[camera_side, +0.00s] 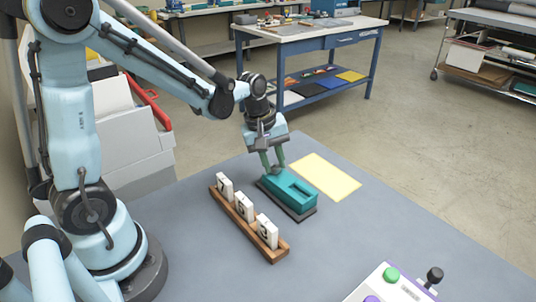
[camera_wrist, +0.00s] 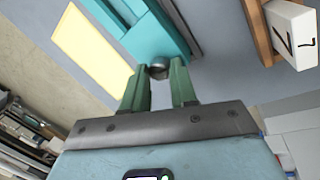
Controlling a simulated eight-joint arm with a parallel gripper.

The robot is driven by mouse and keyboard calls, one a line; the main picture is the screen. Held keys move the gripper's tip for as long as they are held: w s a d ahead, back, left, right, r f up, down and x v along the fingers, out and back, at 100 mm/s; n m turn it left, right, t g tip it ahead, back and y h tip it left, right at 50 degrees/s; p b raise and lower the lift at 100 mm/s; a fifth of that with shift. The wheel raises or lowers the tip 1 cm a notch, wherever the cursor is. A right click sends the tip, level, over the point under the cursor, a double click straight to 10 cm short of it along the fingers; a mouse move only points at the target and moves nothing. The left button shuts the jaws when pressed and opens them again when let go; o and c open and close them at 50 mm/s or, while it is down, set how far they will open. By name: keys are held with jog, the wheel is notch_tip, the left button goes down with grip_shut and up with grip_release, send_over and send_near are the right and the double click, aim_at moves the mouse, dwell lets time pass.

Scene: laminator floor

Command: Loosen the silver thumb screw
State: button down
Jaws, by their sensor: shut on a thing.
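The silver thumb screw (camera_wrist: 158,71) shows in the wrist view as a small round metal knob at the end of a teal block (camera_wrist: 128,22). My gripper (camera_wrist: 159,78) has two green fingers, one on each side of the screw, and is shut on it. In the side view my gripper (camera_side: 273,168) points down at the far-left end of the teal block (camera_side: 289,190), which sits on a dark base plate (camera_side: 299,214). The screw itself is hidden behind the fingers in the side view.
A wooden rack (camera_side: 272,256) with white numbered blocks (camera_side: 244,207) stands just left of the teal block. A yellow sheet (camera_side: 327,177) lies to its right. A control box (camera_side: 392,286) with green and purple buttons is at the front right. The grey table between is clear.

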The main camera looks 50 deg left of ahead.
dwell(0.3)
jog(key=c, duration=0.9)
grip_release()
jog(key=shift+r, duration=0.1)
jog(key=v, duration=1.2)
jog(key=s+d+f+m+t, duration=0.1)
jog(key=s+m, duration=0.1)
jog(key=m, duration=0.2)
jog(key=s+d+f+m+t, duration=0.1)
jog(key=s+d+m+t, duration=0.1)
jog(key=m, duration=0.2)
jog(key=s+d+f+m+t+y, duration=0.1)
jog(key=s+m, duration=0.1)
jog(key=m, duration=0.2)
jog(key=shift+s+d+f+m+t, duration=0.15)
jog(key=shift+s+f+m+t, duration=0.05)
jog(key=shift+m+t, duration=0.2)
